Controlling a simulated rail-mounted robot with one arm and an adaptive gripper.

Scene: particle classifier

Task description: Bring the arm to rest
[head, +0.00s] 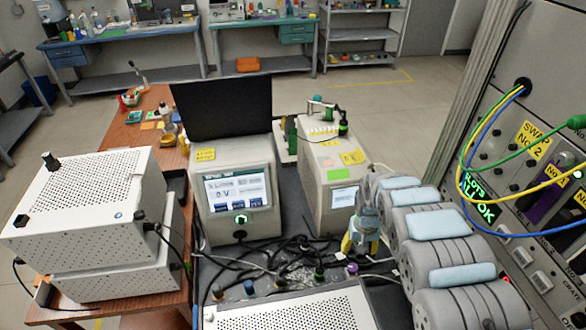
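My arm, grey with light blue caps, reaches in from the lower right corner of the head view. At its far end my gripper (360,243) points down, small and with yellow parts, over the dark bench between the cables and the arm. I see no object in it. Its fingertips are too small and partly hidden to tell whether they are open or shut.
A beige instrument with a lit screen (238,194) and a second beige unit (328,172) stand just beyond the gripper. Black cables (290,252) lie nearby. White perforated boxes (88,200) stand at left. A rack panel (540,130) with coloured cables rises close at right.

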